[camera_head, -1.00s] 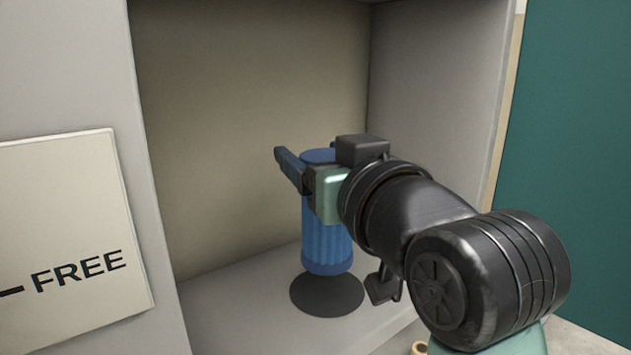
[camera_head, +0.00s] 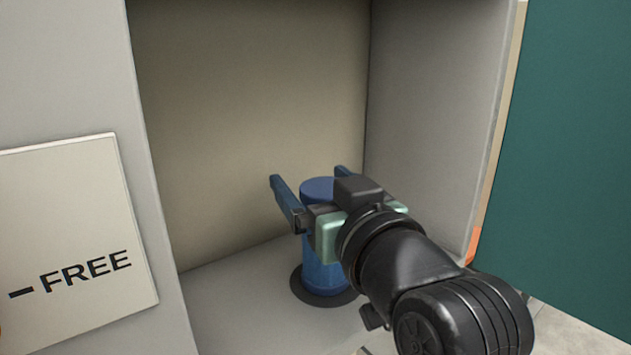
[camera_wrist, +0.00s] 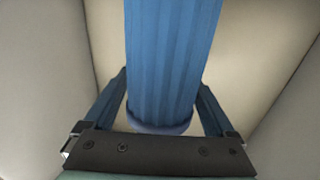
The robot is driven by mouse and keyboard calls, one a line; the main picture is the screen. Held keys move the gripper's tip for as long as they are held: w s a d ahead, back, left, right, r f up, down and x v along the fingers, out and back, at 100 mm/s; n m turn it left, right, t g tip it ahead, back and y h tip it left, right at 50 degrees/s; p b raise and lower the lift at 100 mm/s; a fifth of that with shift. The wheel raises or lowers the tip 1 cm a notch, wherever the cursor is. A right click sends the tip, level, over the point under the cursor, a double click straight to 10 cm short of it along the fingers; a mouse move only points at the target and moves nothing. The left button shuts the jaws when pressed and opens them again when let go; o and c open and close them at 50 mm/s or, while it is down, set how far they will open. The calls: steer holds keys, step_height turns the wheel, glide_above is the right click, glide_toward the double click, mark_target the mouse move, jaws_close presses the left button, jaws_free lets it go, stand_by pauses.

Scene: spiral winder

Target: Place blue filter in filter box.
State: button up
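The blue filter (camera_head: 322,275), a ribbed cylinder, stands upright inside the filter box (camera_head: 250,130), a pale open-fronted compartment. Its lower end is within a dark round patch (camera_head: 345,298) on the box floor; I cannot tell if it is a recess or shadow. My gripper (camera_head: 307,174) is open, with its two blue fingers spread on either side of the filter near its top. In the wrist view the filter (camera_wrist: 165,60) lies between the fingers, with a gap beside them at its rim. My gripper body hides part of the filter in the head view.
A white panel reading "FREE" (camera_head: 75,230) is on the box's left front. The box's right wall (camera_head: 435,110) is close to my arm. A teal panel (camera_head: 570,150) stands at the right. The box floor left of the filter is clear.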

steer(key=shift+o, duration=0.4)
steer(key=shift+r, duration=0.2)
steer(key=shift+s+d+f, duration=0.1)
steer(key=shift+s+f, duration=0.05)
steer(key=shift+s, duration=0.1)
steer(key=b+v, duration=0.6)
steer(key=v, duration=0.6)
steer(key=s+a+r+m+t+h, duration=0.2)
steer(key=r+t+h, duration=0.1)
steer(key=r+t, duration=0.2)
steer(key=s+a+r+m+t+h, duration=0.1)
steer(key=a+r+m+t+h, duration=0.1)
steer(key=r+t, duration=0.3)
steer(key=shift+s+a+r+t+h, duration=0.3)
steer(key=shift+s+a+r+h, duration=0.15)
steer(key=shift+r+h, duration=0.4)
steer(key=shift+w, duration=0.1)
